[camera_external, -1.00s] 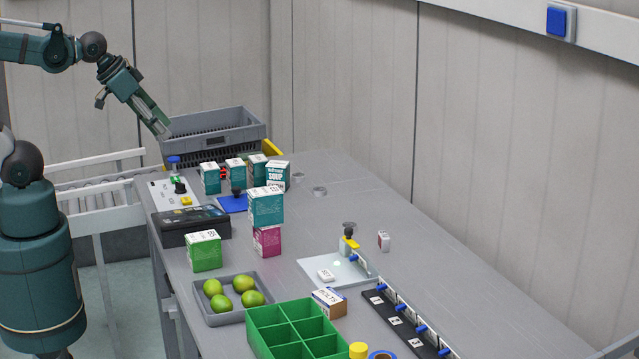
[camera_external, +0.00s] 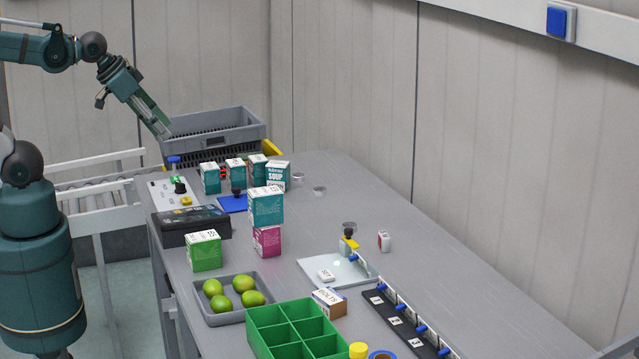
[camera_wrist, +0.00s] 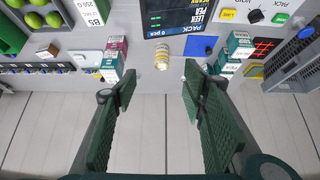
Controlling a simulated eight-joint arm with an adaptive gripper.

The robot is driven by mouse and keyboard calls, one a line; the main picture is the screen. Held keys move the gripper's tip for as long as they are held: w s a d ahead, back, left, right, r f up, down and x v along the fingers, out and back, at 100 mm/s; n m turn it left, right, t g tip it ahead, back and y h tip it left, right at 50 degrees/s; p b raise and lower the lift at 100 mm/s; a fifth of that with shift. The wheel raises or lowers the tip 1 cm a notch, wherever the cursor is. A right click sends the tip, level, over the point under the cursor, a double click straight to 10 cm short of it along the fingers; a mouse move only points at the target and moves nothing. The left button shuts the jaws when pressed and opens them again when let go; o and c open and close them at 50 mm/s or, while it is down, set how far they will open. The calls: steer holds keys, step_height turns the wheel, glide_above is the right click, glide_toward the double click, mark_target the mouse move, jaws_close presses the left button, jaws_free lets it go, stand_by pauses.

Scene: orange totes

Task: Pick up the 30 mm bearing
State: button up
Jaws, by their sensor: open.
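Several small silver rings that look like bearings lie on the grey table in the external view. My gripper (camera_external: 164,133) is high at the left, in front of the grey crate and away from the rings. In the wrist view my gripper (camera_wrist: 158,75) has its fingers wide apart with nothing between them.
A grey crate (camera_external: 213,121) stands at the far end. Teal boxes (camera_external: 236,171), a stacked teal box (camera_external: 266,207) and a black display unit (camera_external: 192,227) stand left of the rings. A green divided bin (camera_external: 254,313) is in front. The table's right side is mostly clear.

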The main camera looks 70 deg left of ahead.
steer(key=shift+o, duration=0.5)
steer(key=w+a+r+m+g, duration=0.1)
steer(key=w+a+r+m, duration=0.15)
steer(key=w, duration=0.45)
steer(key=w+a+r+m+g, duration=0.1)
steer(key=w+a+r+m, duration=0.15)
steer(key=w, duration=0.55)
steer(key=m+g, duration=0.5)
steer(key=m, duration=0.8)
glide_above(298, 175)
steer(key=f, duration=2.7)
steer(key=shift+s+d+f, duration=0.1)
steer(key=shift+s+d, duration=0.05)
steer(key=shift+d, duration=0.05)
steer(key=shift+a+f, duration=0.15)
steer(key=shift+f, duration=0.1)
steer(key=shift+f, duration=1.3)
